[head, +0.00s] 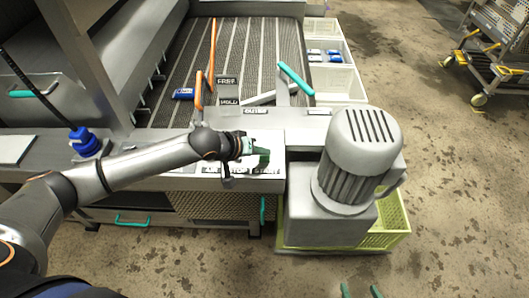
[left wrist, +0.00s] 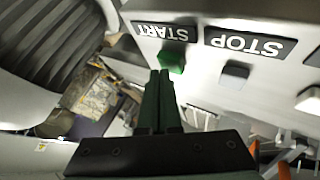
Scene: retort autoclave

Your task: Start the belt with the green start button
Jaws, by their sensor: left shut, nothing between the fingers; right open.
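The green start button (left wrist: 171,61) shows in the left wrist view as a small green block beside an upside-down START label (left wrist: 166,32). My left gripper (left wrist: 160,74) is shut and empty. Its dark green fingertips end right at the button's near edge in that view; I cannot tell whether they touch it. In the head view my left gripper (head: 262,158) is over the front control panel, just above the START lettering (head: 265,170), and I cannot make out the button there. My right gripper (head: 361,291) shows only as two separated fingertips at the bottom edge, open over the floor.
A STOP label (left wrist: 244,43) and a grey button (left wrist: 234,73) sit beside START, with a white button (left wrist: 309,100) further right. A large grey motor (head: 361,145) stands right of the panel. The slatted belt (head: 250,50) lies behind, with a blue pack (head: 183,94) on it.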

